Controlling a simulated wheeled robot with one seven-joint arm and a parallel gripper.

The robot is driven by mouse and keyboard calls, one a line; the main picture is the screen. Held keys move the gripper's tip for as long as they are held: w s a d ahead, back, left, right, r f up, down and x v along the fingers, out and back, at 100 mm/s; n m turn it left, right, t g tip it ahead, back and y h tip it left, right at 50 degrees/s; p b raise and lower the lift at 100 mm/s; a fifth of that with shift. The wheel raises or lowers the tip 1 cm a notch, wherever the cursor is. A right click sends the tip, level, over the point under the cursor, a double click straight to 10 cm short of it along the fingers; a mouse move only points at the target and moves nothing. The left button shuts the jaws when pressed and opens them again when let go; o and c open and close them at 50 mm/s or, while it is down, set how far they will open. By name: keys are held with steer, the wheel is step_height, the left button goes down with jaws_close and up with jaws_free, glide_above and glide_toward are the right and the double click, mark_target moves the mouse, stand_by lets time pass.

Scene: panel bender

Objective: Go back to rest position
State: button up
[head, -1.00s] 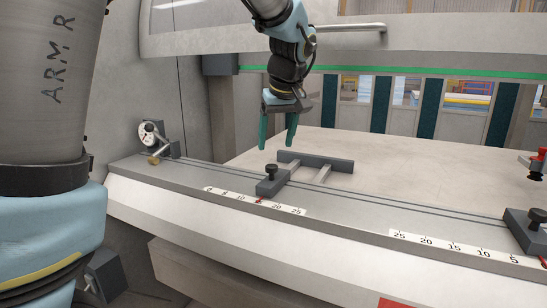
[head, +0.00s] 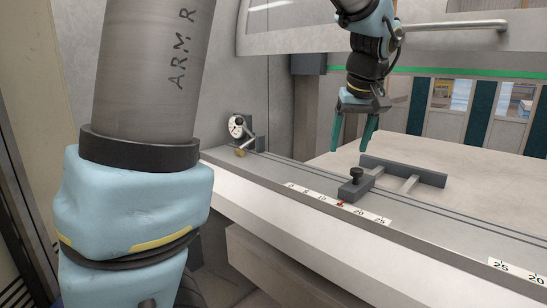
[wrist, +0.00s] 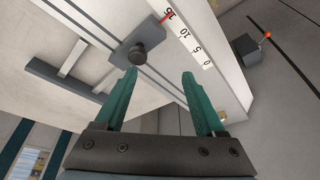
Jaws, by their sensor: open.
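My gripper (head: 354,138) hangs from my arm above the machine's front ledge, with its green fingers apart and nothing between them. In the wrist view my gripper (wrist: 160,82) also shows open and empty. A sliding stop block (head: 355,187) with a dark knob sits on the ledge below and slightly right of the fingers, apart from them. The same stop block (wrist: 128,50) is beyond the fingertips in the wrist view. Its red pointer is near the 15 mark on the white scale (head: 367,214).
A grey stop bar (head: 403,171) lies on the pale table (head: 480,185). A metal handle rail (head: 455,25) runs behind my arm. The space around the fingers is clear.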

steer(key=a+f+g, duration=0.1)
steer(key=a+f, duration=0.4)
steer(key=a, duration=0.3)
steer(key=a+f+g, duration=0.1)
steer(key=a+f, duration=0.4)
steer(key=a, duration=0.2)
steer(key=s+a+f, duration=0.3)
steer(key=s+a, duration=0.1)
steer(key=a, duration=0.2)
steer(key=s+a+f, duration=0.3)
steer(key=s+a, duration=0.1)
steer(key=a, duration=0.2)
steer(key=shift+a+f+m+p, duration=0.25)
steer(key=shift+f+m+p, duration=0.05)
steer(key=shift+f, duration=0.1)
